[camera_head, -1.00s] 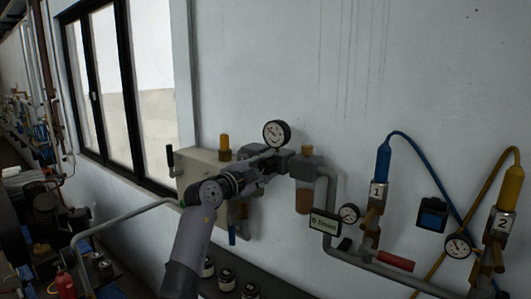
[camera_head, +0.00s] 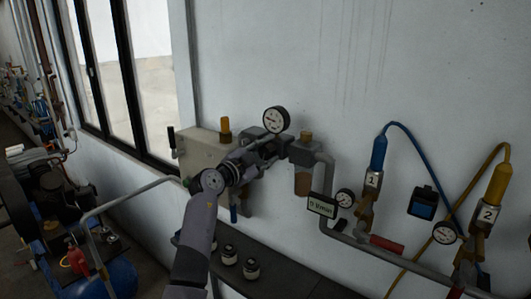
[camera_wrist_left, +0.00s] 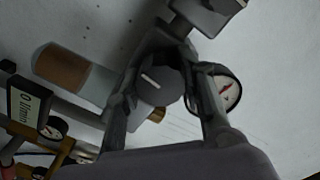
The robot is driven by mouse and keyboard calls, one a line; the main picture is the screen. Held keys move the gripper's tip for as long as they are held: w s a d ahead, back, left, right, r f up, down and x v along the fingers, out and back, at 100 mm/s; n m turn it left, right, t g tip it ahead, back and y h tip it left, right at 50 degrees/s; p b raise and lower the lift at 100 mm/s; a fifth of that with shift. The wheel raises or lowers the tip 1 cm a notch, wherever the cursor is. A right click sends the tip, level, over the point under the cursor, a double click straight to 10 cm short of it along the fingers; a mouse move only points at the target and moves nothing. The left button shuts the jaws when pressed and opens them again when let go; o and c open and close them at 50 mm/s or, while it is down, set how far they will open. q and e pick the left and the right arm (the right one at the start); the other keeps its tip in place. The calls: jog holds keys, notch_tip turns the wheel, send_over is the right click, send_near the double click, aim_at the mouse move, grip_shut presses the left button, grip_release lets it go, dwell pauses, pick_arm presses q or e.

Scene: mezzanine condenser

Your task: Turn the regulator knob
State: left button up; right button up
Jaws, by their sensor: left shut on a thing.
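The regulator knob (camera_wrist_left: 158,85) is a dark round knob with a white mark line, seen in the left wrist view. My left gripper (camera_wrist_left: 160,92) has one finger on each side of the knob and is shut on it. In the head view my left gripper (camera_head: 269,152) reaches the regulator body (camera_head: 263,136) on the wall and hides the knob there. A round white pressure gauge (camera_head: 276,120) sits just above the regulator and also shows beside the right finger in the left wrist view (camera_wrist_left: 229,91). My right gripper is not in view.
A filter with a brown bowl (camera_head: 302,184) and a flow display (camera_head: 321,205) stand right of the regulator. Pipes, hoses and couplings marked 1 (camera_head: 373,180) and 2 (camera_head: 488,213) follow. A beige box (camera_head: 200,150) is left. A dark shelf (camera_head: 275,281) with jars lies below.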

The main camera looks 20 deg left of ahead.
pick_arm(q)
jog(key=o, duration=1.1)
jog(key=shift+o, duration=0.2)
jog(key=shift+s, duration=0.1)
jog(key=v, duration=1.2)
